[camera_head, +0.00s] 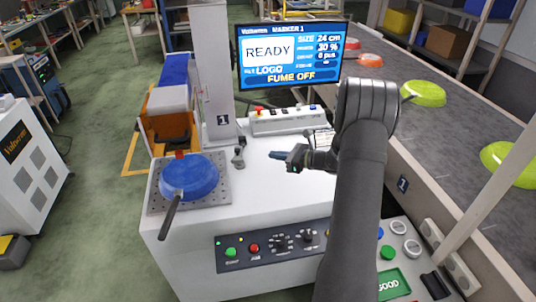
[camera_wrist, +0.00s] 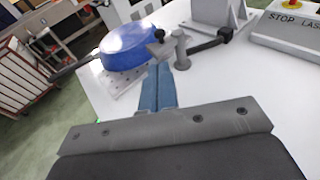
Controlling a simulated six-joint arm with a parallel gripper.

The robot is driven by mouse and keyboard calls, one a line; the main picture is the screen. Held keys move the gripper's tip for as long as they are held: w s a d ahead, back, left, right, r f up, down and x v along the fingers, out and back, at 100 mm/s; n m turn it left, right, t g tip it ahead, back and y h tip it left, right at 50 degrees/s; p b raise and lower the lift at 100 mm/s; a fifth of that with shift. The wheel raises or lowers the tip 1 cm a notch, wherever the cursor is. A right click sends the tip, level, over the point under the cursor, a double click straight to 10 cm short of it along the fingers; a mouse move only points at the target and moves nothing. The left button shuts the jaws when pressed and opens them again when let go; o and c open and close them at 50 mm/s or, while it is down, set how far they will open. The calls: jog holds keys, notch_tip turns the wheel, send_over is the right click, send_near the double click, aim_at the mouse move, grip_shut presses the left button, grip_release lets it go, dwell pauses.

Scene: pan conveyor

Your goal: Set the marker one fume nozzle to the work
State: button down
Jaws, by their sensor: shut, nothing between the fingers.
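The marker one fume nozzle (camera_head: 239,155) is a small dark grey piece on the white bench, right of the blue pan. In the wrist view the nozzle assembly (camera_wrist: 180,50) shows a grey post with a dark arm and a flat head turned toward the pan. The work is a blue pan (camera_head: 188,176), lying on a perforated plate (camera_head: 221,191); it also shows in the wrist view (camera_wrist: 128,46). My gripper (camera_head: 275,155) has blue fingers, shut and empty, to the right of the nozzle. In the wrist view the fingers (camera_wrist: 160,72) point toward the post, with a gap not clearly visible.
The screen (camera_head: 292,55) reads READY, MARKER 1 and FUME OFF. A control box (camera_head: 285,122) with a red button stands behind my gripper. A front panel (camera_head: 272,246) has buttons and knobs. A conveyor (camera_head: 450,130) with green pans runs at the right.

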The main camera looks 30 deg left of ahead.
aim_at(237, 151)
jog(key=x, duration=1.2)
jog(key=shift+s+a+m+t, duration=0.25)
jog(key=shift+s+m+t, duration=0.15)
jog(key=shift+m+t, duration=0.3)
jog(key=shift+s+a+m+t, duration=0.15)
jog(key=shift+s+m+t, duration=0.25)
jog(key=shift+t, duration=0.3)
jog(key=shift+s+a+m+t, duration=0.2)
jog(key=shift+m+t, duration=0.3)
jog(key=shift+t, duration=0.2)
jog(key=m+t, duration=0.1)
jog(key=t, duration=0.1)
jog(key=s+a+m+t+h, duration=0.1)
jog(key=shift+s+a+m+t, duration=0.1)
jog(key=shift+a+m+t, duration=0.05)
jog(key=shift+m+t, duration=0.25)
jog(key=shift+s+a, duration=0.25)
jog(key=shift+a, duration=1.05)
jog(key=shift+s+a, duration=0.25)
jog(key=shift+a, duration=1.05)
